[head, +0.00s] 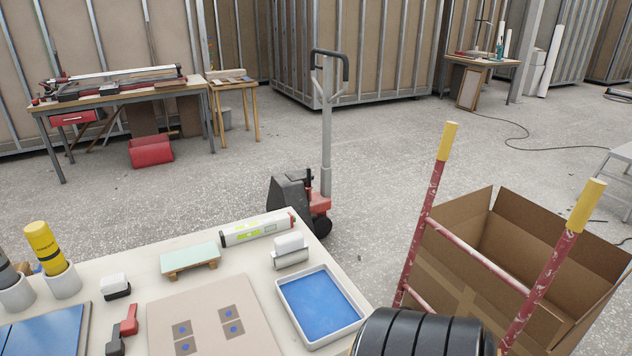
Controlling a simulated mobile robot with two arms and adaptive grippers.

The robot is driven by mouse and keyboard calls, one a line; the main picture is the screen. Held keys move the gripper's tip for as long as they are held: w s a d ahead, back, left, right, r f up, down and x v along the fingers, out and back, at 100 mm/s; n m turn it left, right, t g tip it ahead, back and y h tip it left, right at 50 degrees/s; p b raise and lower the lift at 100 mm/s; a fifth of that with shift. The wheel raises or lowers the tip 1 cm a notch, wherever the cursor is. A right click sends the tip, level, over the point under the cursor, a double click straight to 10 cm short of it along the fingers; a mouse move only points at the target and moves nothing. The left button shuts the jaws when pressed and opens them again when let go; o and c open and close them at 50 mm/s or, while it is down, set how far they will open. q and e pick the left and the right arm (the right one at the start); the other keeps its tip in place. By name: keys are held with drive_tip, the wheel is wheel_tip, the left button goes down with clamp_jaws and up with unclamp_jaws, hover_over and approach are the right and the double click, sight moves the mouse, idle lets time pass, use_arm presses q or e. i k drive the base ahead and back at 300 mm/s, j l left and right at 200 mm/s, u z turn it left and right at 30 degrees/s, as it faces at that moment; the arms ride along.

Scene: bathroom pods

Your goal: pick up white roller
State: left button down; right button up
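A white roller (290,243) lies on the white worktable (225,268), near its far right corner. It looks like a short white cylinder, with a second pale piece just below it in the picture. It sits just behind a white tray (357,322) with a blue inside, and to the right of a white-and-green tube with a red end (257,229). I cannot tell whether the roller touches the tray. Neither of my grippers is in view.
The table also holds a pale green float (190,257), a beige board with blue-dotted tiles (215,305), a yellow bottle (46,245) and a red-and-black tool (124,328). Right of the table stand a red hand truck (427,215) and an open cardboard box (520,260). A pallet jack (318,200) stands behind.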

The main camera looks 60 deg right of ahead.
sight(290, 248)
drive_tip(key=z, duration=1.85)
drive_tip(key=i+j+u, duration=0.1)
drive_tip(key=j+u, duration=0.4)
drive_tip(key=j, duration=0.25)
